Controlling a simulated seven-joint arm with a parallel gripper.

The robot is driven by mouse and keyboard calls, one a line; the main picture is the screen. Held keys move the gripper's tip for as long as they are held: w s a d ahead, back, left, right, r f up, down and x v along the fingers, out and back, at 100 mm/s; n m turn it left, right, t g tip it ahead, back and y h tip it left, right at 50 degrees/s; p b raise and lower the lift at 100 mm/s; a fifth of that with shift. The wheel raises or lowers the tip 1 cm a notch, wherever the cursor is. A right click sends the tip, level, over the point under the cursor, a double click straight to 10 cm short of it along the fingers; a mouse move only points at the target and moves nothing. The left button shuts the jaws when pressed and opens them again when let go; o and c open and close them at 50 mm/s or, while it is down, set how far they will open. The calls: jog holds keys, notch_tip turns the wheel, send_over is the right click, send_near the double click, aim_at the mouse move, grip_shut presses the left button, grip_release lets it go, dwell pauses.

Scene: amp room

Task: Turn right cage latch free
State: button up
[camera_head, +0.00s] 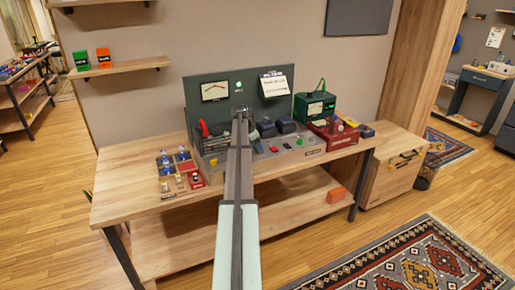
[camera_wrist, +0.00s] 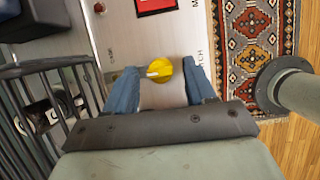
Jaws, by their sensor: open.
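A round yellow knob (camera_wrist: 158,70) with a pale mark sits on a metal panel (camera_wrist: 163,25) in the wrist view. I cannot tell whether this knob is the right cage latch; the nearby lettering is partly cut off. My gripper (camera_wrist: 159,68) is open, its two blue fingers on either side of the knob, and I see no clear contact.
On the wooden bench (camera_head: 125,190), a blue-and-red parts tray (camera_head: 180,172) is left and a green meter box (camera_head: 315,106) right. A dark upright panel (camera_head: 237,85) stands behind.

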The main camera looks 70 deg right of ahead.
jog(key=shift+s+f, duration=0.1)
jog(key=shift+f, duration=0.15)
jog(key=shift+c, duration=0.3)
jog(key=c, duration=1)
jog(key=shift+o, duration=0.2)
jog(key=shift+d, duration=0.1)
jog(key=m+y, duration=0.1)
jog(key=m, duration=0.2)
jog(key=m+g+y, duration=0.1)
jog(key=m, duration=0.1)
jog(key=shift+d+m, duration=0.2)
jog(key=shift+m, duration=0.2)
jog(key=m+y, duration=0.2)
jog(key=m, duration=0.4)
